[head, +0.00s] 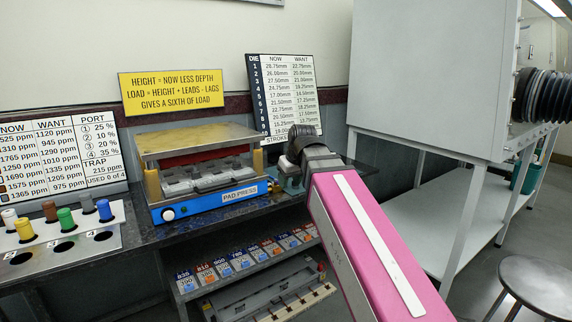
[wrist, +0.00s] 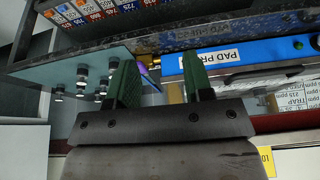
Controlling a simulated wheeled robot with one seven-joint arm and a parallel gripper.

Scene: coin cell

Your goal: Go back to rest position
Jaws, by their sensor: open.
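My gripper (wrist: 158,72) shows in the wrist view with its two green fingers spread apart and nothing clearly held between them. A small purple-blue thing shows past the left finger; I cannot tell what it is. In the head view my pink arm reaches in from the lower right, and the gripper end (head: 290,178) is just right of the blue pad press (head: 215,204), mostly hidden behind my wrist. The press stands on the dark bench with grey pads under its tan top plate. Its blue front also shows in the wrist view (wrist: 275,50).
A rack with coloured plugs (head: 112,238) stands at the left. A shelf of numbered cards (head: 235,262) is below the bench. A grey-white cabinet (head: 425,75) on a white stand and a round stool (head: 540,283) are at the right. A teal plate with dark pegs (wrist: 60,75) is near the fingers.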

